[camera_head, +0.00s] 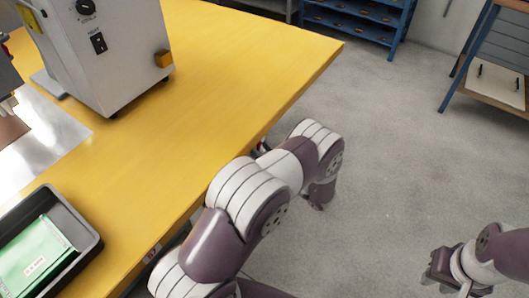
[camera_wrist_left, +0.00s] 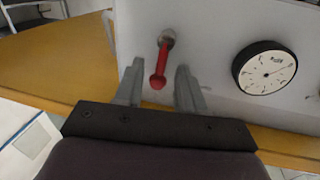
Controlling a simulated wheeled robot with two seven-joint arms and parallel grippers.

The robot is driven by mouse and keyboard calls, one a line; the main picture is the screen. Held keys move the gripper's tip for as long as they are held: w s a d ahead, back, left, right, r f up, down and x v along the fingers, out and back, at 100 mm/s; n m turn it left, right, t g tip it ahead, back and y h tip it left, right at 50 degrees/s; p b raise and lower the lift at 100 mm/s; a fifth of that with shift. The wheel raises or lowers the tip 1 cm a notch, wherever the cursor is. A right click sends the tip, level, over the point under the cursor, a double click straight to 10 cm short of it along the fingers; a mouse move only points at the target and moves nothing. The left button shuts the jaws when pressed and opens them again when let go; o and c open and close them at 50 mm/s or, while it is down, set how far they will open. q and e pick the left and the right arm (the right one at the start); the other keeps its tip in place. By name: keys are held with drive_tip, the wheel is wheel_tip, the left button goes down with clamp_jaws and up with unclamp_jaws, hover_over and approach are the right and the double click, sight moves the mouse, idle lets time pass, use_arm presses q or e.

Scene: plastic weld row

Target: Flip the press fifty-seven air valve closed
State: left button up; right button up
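In the left wrist view, a red lever (camera_wrist_left: 161,62) comes from a round metal pivot on a pale panel (camera_wrist_left: 215,20). It points down and slightly left in that picture. My left gripper (camera_wrist_left: 159,68) is open, with one grey finger on each side of the lever and visible gaps to both. How deep the fingers reach around it is hard to tell. In the head view, my left arm covers part of the table's edge and I cannot make out its fingers. My right gripper (camera_head: 452,272) is at the bottom right over the floor, its fingers unclear.
A round white gauge (camera_wrist_left: 264,72) sits right of the lever. In the head view, a yellow table (camera_head: 190,120) carries a grey machine (camera_head: 110,60) and a black tray (camera_head: 85,245) with a green item. Blue shelves (camera_head: 355,22) stand behind. The floor right of the table is clear.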

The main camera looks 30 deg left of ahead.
use_arm(q)
drive_tip(key=shift+c, duration=0.3)
clamp_jaws()
drive_tip(key=shift+s+n, duration=0.1)
drive_tip(key=shift+n, duration=0.4)
drive_tip(key=shift+o, duration=0.3)
unclamp_jaws()
drive_tip(key=p+v, duration=0.1)
drive_tip(key=v, duration=1.1)
drive_tip(key=shift+d, duration=0.3)
drive_tip(key=shift+s+f, duration=0.1)
